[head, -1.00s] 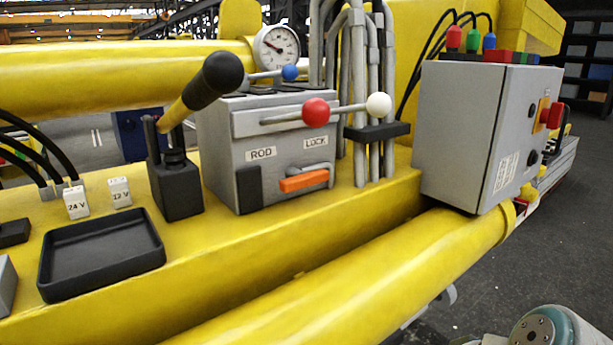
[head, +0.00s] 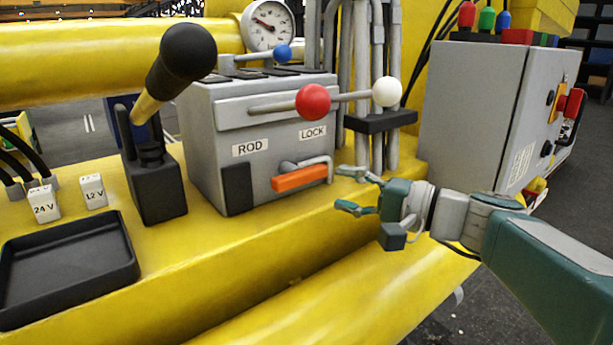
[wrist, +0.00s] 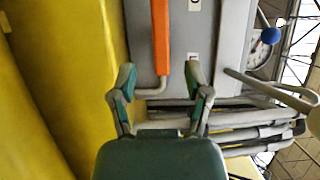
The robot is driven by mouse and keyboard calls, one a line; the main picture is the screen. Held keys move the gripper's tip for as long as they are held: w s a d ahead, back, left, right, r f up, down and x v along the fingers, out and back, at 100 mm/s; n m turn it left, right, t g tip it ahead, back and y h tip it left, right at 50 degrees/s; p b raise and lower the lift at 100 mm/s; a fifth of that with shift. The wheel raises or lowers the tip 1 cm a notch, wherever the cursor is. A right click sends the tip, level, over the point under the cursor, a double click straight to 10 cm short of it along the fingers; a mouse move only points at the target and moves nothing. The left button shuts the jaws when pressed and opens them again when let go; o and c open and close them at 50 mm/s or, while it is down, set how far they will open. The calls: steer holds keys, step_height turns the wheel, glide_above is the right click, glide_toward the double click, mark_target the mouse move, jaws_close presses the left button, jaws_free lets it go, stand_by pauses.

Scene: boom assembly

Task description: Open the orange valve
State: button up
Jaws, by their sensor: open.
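The orange valve handle (head: 300,178) sits low on the front of the grey control box (head: 212,135), on a bent grey pipe, below the LOCK label. It lies about horizontal in the head view. My gripper (head: 345,190) is open and empty, just right of the handle and apart from it, fingers pointing left toward it. In the wrist view the handle (wrist: 161,38) stands upright in the picture, beyond and between the two fingertips of my gripper (wrist: 160,80). The pipe's bend shows between the fingers.
Red (head: 313,102), white (head: 387,92) and blue (head: 283,53) lever knobs stick out above the handle. Vertical grey pipes (head: 378,150) rise right of the box. A larger grey cabinet (head: 470,110) stands behind my arm. A black tray (head: 65,265) lies on the yellow beam (head: 235,250).

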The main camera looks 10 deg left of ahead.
mark_target(308, 180)
steer(key=x, duration=0.8)
steer(key=shift+a+f, duration=0.1)
jaws_close()
